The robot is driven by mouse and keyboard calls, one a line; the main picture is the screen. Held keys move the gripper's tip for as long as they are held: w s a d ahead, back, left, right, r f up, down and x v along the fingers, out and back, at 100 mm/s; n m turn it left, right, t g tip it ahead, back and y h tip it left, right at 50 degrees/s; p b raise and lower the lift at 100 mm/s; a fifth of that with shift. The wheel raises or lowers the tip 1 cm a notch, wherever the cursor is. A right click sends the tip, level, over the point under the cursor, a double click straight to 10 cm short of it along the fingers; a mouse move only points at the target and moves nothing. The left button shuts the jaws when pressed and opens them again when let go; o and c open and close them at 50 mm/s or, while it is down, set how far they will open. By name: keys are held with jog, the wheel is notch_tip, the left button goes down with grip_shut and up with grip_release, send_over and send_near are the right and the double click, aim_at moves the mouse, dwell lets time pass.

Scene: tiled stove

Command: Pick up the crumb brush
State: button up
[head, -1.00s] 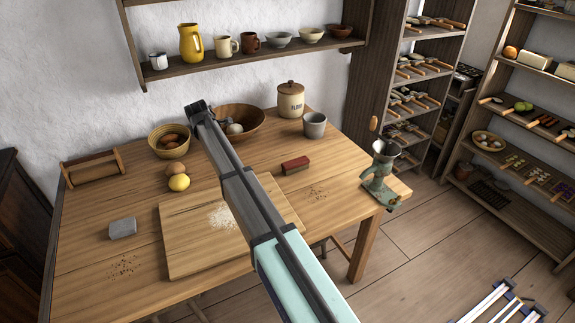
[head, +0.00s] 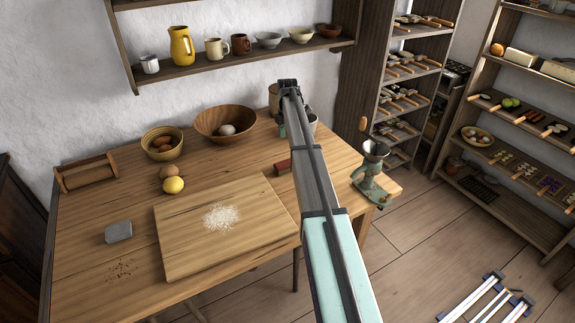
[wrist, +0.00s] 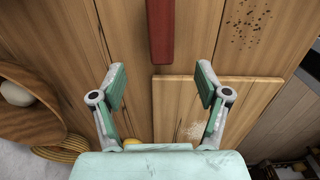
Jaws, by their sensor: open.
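The crumb brush, a dark red block, lies on the table beyond the cutting board. In the head view only its left part (head: 283,167) shows beside my arm, which hides the rest. In the wrist view its red top (wrist: 160,30) runs off the top edge of the picture, roughly centred between my fingers. My gripper (wrist: 161,86) is open and empty above the table. The brush is ahead of the fingertips in that view, apart from them. In the head view the gripper is mostly hidden behind my arm.
The cutting board (head: 190,245) with flour is nearby. A wooden bowl (head: 215,130), lemon (head: 173,185) and grey block (head: 119,232) are on the table. A grinder (head: 370,183) stands at the right corner. Crumbs (wrist: 247,20) lie right of the brush.

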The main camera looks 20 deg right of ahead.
aim_at(288, 162)
notch_tip(288, 162, down, 7)
jog(key=shift+f+p, duration=0.2)
jog(key=shift+p, duration=0.8)
jog(key=shift+s+f+p, duration=0.1)
jog(key=shift+f+p, duration=1.2)
jog(key=shift+f, duration=1.4)
jog(key=c, duration=1.3)
